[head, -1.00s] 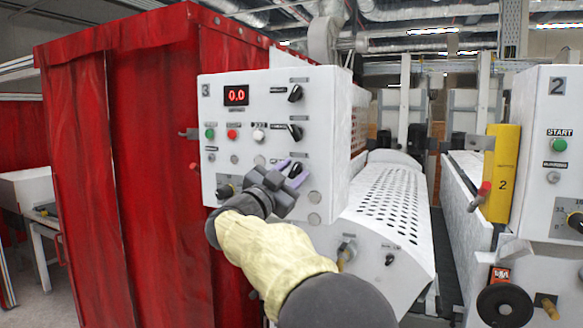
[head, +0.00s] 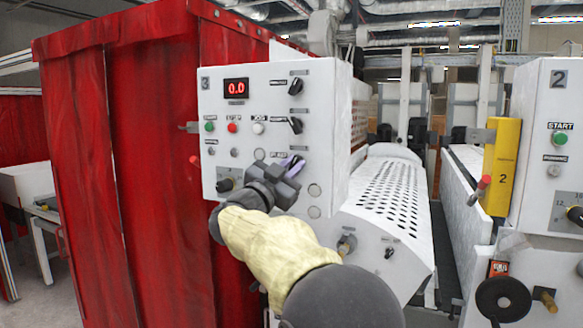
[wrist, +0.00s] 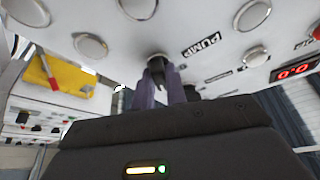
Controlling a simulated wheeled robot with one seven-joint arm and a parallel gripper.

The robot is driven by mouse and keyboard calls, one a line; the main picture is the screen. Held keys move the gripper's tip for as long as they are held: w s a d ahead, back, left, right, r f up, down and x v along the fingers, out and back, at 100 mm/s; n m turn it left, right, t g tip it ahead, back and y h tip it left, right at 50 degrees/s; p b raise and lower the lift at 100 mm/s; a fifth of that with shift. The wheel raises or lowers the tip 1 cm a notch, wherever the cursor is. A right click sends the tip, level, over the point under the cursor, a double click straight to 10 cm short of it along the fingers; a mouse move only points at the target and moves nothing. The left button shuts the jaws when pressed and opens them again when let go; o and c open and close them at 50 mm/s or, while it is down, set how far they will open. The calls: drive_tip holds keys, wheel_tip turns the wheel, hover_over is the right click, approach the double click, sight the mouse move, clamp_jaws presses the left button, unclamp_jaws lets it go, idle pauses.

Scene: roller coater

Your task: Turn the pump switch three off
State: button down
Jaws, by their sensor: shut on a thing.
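The number 3 control panel (head: 215,110) is a white box with a red 0.0 display. The pump switch is a black knob at the lower right of this panel. It shows in the wrist view (wrist: 158,62) beside the PUMP label (wrist: 202,46). My gripper (head: 291,166) is at this knob, and its dark body covers part of the panel's lower part. In the wrist view, the two purple fingers of my gripper (wrist: 165,82) are shut on the knob, one on each side. The knob's exact pointing direction is mostly hidden.
Two more black knobs, an upper one (head: 296,86) and a middle one (head: 295,125), sit above the gripper. Green (head: 210,126) and red (head: 232,127) buttons are to the left. A red curtain (head: 150,150) stands left, a perforated white cover (head: 385,200) right.

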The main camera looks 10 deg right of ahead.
drive_tip(key=n+t+y+p, duration=0.1)
drive_tip(key=n+y, duration=0.1)
drive_tip(key=n, duration=0.2)
drive_tip(key=n+t+y+p, duration=0.1)
drive_tip(key=n+t+y, duration=0.1)
drive_tip(key=n, duration=0.3)
drive_tip(key=n+t+y+p, duration=0.1)
drive_tip(key=n, duration=0.4)
drive_tip(key=shift+s+d+r+t+y, duration=0.2)
drive_tip(key=shift+t+y, duration=0.1)
drive_tip(key=shift+y, duration=0.1)
drive_tip(key=shift+f+n+y, duration=0.1)
drive_tip(key=shift+n+y, duration=0.4)
drive_tip(key=shift+n, duration=0.4)
drive_tip(key=shift+p, duration=0.3)
drive_tip(key=c, duration=1.4)
unclamp_jaws()
drive_tip(key=shift+w+f, duration=0.1)
drive_tip(key=shift+c, duration=0.2)
